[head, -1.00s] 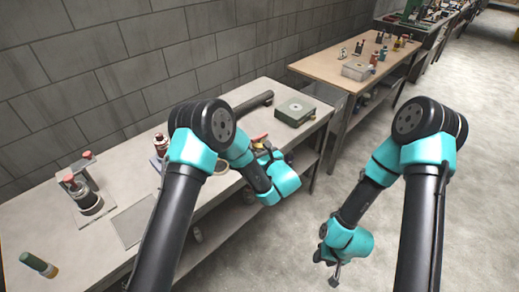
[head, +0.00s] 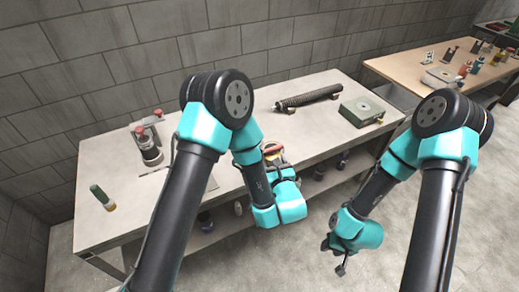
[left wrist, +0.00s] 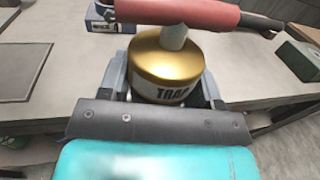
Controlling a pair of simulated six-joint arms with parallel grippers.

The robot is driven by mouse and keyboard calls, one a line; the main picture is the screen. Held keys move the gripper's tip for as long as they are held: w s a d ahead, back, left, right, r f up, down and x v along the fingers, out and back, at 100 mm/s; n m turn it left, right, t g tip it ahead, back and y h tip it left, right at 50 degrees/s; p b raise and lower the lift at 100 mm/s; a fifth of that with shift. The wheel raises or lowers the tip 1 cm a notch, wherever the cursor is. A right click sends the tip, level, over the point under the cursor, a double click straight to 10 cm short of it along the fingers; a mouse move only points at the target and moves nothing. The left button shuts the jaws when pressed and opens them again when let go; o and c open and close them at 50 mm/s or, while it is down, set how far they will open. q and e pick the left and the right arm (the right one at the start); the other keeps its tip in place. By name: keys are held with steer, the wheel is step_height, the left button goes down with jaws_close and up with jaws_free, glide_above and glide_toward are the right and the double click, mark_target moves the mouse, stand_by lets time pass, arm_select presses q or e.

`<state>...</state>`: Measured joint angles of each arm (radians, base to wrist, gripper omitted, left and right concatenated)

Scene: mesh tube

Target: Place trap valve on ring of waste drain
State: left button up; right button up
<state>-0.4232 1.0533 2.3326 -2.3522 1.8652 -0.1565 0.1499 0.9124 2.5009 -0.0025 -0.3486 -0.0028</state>
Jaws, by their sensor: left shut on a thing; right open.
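My left gripper (head: 275,160) is over the front part of the bench. It is shut on the trap valve (left wrist: 168,68), a gold cylinder marked "TRAP" with a white stem and a red handle. In the left wrist view the valve is upright between the fingers. My right gripper (head: 342,267) is open and empty, in front of the bench and over the floor. I cannot clearly make out which thing is the waste drain or its ring.
On the bench (head: 225,183), a ribbed dark tube (head: 308,97) lies on low supports at the back, with a green box (head: 362,110) to its right. A second table (head: 410,65) is behind right.

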stand_by(0.3)
arm_select(q)
steer(key=w, duration=0.5)
steer(key=w+f, duration=0.1)
steer(key=w, duration=1)
steer(key=shift+f, duration=0.25)
steer(key=shift+f, duration=1.75)
steer(key=shift+f, duration=0.1)
steer(key=o, duration=1)
